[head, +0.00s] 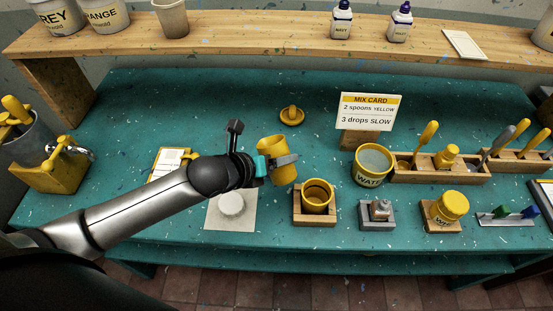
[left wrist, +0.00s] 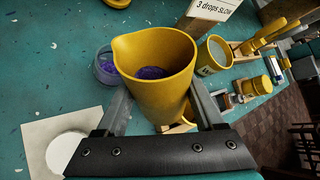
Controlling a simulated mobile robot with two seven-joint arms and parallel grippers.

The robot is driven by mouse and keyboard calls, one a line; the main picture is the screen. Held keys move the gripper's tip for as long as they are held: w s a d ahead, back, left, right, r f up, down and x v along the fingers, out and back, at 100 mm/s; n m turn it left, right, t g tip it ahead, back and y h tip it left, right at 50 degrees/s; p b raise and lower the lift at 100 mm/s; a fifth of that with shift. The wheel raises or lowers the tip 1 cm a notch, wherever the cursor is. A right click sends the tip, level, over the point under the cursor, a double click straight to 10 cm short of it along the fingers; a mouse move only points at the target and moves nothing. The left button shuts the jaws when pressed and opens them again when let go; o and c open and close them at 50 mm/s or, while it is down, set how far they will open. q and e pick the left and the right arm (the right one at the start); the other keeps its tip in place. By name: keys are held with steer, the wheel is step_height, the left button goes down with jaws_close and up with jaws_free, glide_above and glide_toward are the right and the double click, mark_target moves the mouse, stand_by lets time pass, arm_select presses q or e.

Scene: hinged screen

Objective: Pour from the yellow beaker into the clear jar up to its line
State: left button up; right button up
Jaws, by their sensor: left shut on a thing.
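My left gripper (head: 277,161) is shut on the yellow beaker (head: 272,149) and holds it above the green table. In the left wrist view the beaker (left wrist: 160,75) has purple contents inside, and its spout faces left. The gripper's fingers (left wrist: 160,108) press on both sides of it. The clear jar (left wrist: 104,66) shows behind and left of the beaker, with purple contents in it. Its line cannot be made out. In the head view the jar is not clearly seen, likely hidden by my arm and gripper. My right gripper is not in view.
A yellow cup (head: 318,193) sits in a wooden holder. A white disc (head: 232,204) lies on a pale sheet. A water pot (head: 371,167), a mix card (head: 368,112) and tool racks stand to the right. The table's back left is clear.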

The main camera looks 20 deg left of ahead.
arm_select(q)
steer(key=shift+w+d+f+h+b, duration=0.2)
steer(key=shift+w+f+b, duration=0.3)
steer(key=shift+f+b, duration=0.4)
steer(key=shift+w+d+f+h+b, duration=0.1)
steer(key=shift+w+d+f+b, duration=0.35)
steer(key=shift+b, duration=0.75)
steer(key=shift+a+r+g+h+p, duration=0.15)
steer(key=shift+r+g+h+p, duration=0.15)
steer(key=shift+g+h+p, duration=0.25)
stand_by(0.9)
steer(key=shift+r+n, duration=0.3)
steer(key=shift+n, duration=0.1)
stand_by(0.6)
steer(key=shift+w+r+p, duration=0.1)
steer(key=shift+p, duration=0.2)
steer(key=shift+r+g+h, duration=0.1)
steer(key=shift+g+h, duration=0.15)
steer(key=shift+r+n, duration=0.1)
steer(key=shift+n, duration=0.2)
steer(key=shift+a+r+h+b, duration=0.1)
steer(key=shift+r+h+b, duration=0.1)
steer(key=shift+h+b, duration=0.45)
steer(key=shift+r+n+g+h+b, duration=0.3)
steer(key=shift+n+g+b, duration=0.2)
steer(key=shift+b, duration=0.85)
stand_by(0.7)
